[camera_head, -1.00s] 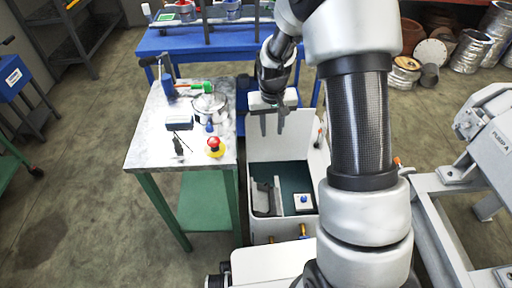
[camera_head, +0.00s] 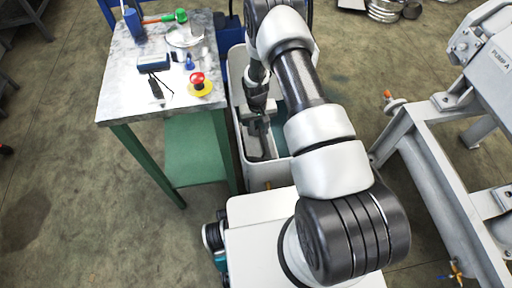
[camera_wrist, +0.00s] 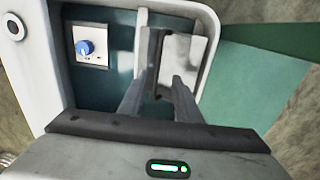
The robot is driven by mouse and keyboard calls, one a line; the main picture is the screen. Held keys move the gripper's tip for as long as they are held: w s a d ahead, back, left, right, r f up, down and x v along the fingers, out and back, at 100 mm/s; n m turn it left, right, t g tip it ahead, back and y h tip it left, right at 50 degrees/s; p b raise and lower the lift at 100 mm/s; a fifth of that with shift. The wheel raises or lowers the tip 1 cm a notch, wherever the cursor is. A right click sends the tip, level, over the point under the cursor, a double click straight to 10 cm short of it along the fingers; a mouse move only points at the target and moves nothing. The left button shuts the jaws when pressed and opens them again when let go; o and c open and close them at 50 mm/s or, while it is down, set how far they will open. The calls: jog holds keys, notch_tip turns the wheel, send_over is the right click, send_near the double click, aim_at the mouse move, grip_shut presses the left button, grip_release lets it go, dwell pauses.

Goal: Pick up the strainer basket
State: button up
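Just beyond the fingertips is a grey metal piece (camera_wrist: 182,48) against the bin wall. It also shows in the head view (camera_head: 254,147), partly covered by my gripper. I cannot tell whether this piece is the strainer basket. A round silver vessel (camera_head: 184,37) stands on the worktable, clear of my gripper.
A small white plate with a blue knob (camera_wrist: 86,48) lies in the bin. The worktable (camera_head: 118,88) left of the bin holds a red emergency button (camera_head: 199,83), a dark box (camera_head: 153,62) and tools. A grey pump frame (camera_head: 430,150) stands at the right.

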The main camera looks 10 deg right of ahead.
aim_at(262, 139)
jog(key=f, duration=0.2)
jog(key=f+b, duration=0.1)
jog(key=f, duration=0.2)
jog(key=d+f+b, duration=0.1)
jog(key=f, duration=0.2)
jog(key=shift+s+f, duration=0.1)
grip_shut()
